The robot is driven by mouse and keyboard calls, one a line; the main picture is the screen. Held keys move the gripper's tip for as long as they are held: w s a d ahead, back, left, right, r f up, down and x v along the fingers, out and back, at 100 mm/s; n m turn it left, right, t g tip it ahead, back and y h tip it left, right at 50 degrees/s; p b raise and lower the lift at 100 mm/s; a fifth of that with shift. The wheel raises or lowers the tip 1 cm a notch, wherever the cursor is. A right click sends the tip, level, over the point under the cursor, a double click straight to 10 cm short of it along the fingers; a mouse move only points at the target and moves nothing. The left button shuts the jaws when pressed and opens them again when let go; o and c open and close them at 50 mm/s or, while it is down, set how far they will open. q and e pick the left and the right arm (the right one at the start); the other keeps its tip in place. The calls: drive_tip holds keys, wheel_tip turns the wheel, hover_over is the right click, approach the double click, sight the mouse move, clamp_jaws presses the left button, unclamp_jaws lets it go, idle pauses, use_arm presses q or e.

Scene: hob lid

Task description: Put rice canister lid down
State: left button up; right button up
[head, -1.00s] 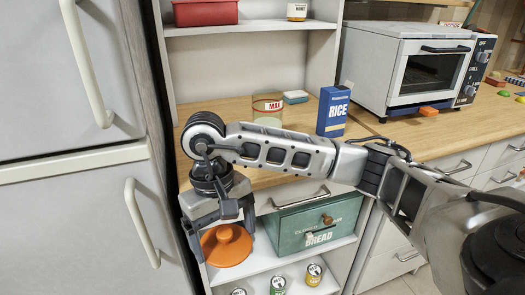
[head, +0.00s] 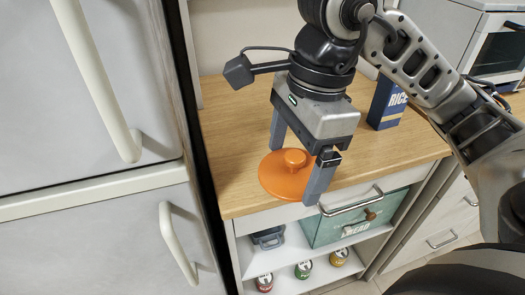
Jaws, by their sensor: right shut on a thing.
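The orange round lid (head: 278,182) with a central knob (head: 296,158) is at the front left of the wooden counter, flat side level. It seems to lie on or just above the wood; I cannot tell if there is a gap. My right gripper (head: 299,165) points down over it, its two fingers on either side of the knob, shut on the lid. The near finger covers part of the lid's right side. The blue rice box (head: 386,104) stands upright on the counter to the right, partly behind my arm. No canister shows. My left gripper is out of view.
The wooden counter (head: 232,130) is bare left of and behind the lid, with its front edge close below it. A green bread box (head: 325,229), several cans and a dark blue-grey object (head: 268,237) sit on shelves below. A fridge (head: 95,235) stands left; an oven (head: 498,50) is upper right.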

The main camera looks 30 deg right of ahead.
drive_tip(key=shift+w+d+r+m, duration=0.1)
drive_tip(key=shift+m, duration=0.2)
drive_tip(key=w+d+f, duration=0.1)
drive_tip(key=w+f, duration=0.1)
drive_tip(key=w, duration=0.1)
drive_tip(key=w+d+f+p, duration=0.1)
drive_tip(key=w+d+f, duration=0.1)
drive_tip(key=w+f, duration=0.1)
drive_tip(key=w+d+f, duration=0.1)
drive_tip(key=w+f, duration=0.2)
drive_tip(key=w, duration=0.2)
drive_tip(key=shift+w+d+p, duration=0.1)
drive_tip(key=shift+d+p, duration=0.2)
drive_tip(key=shift+d, duration=0.05)
drive_tip(key=shift+w+f, duration=0.25)
drive_tip(key=shift+f, duration=0.05)
drive_tip(key=shift+w+d+f, duration=0.1)
drive_tip(key=shift+w+f, duration=0.05)
drive_tip(key=shift+f, duration=0.05)
drive_tip(key=f, duration=0.2)
drive_tip(key=f+p, duration=0.1)
drive_tip(key=shift+w+d+f, duration=0.1)
drive_tip(key=shift+w+d, duration=0.05)
drive_tip(key=shift+w, duration=0.15)
drive_tip(key=shift+f, duration=0.3)
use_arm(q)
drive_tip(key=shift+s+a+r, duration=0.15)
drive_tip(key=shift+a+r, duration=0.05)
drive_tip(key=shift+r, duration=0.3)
